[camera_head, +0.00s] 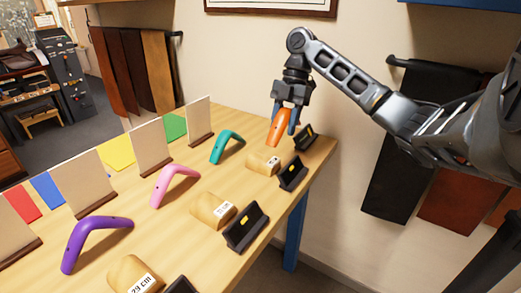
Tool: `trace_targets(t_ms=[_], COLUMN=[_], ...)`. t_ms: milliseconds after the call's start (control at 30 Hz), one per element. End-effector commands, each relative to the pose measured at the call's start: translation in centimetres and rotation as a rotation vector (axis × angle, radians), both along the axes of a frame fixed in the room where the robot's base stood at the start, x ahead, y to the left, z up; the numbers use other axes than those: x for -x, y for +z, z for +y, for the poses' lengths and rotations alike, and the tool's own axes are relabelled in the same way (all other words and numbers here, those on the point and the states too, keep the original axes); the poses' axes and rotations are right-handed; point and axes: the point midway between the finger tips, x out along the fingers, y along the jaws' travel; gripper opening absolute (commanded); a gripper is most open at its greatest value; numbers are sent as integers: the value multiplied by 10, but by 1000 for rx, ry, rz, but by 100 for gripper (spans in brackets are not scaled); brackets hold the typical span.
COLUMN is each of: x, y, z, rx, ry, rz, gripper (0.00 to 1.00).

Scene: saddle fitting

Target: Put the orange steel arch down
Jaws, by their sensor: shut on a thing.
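The orange steel arch (278,128) is between the fingers of my gripper (285,118), at the far right end of the wooden table. My gripper points down and is shut on the arch. The arch hangs or stands close to the tabletop, just behind a tan wooden block with a white label (264,164). I cannot tell whether its lower end touches the table. Part of the arch is hidden by the gripper fingers.
Teal (226,146), pink (172,184) and purple (92,238) arches stand on the table (180,215). Labelled blocks (213,210) and black stands (246,228) line the front edge. Upright beige panels (152,146) stand behind. Leather pieces (395,180) hang on the right wall.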

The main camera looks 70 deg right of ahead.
Motion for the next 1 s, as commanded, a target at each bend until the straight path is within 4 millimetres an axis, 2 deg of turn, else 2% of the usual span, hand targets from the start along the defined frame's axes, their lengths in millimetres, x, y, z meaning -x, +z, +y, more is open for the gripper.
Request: trace_targets(t_ms=[100, 333, 567, 800, 1000], x=[-23, -49, -53, -53, -53], y=[-15, -34, -45, -75, -77], z=[15, 29, 31, 31, 31], rx=[-4, -1, 1, 0, 1], ry=[3, -1, -4, -3, -1], rz=[-2, -1, 2, 1, 0], gripper=[4, 4, 4, 4, 4])
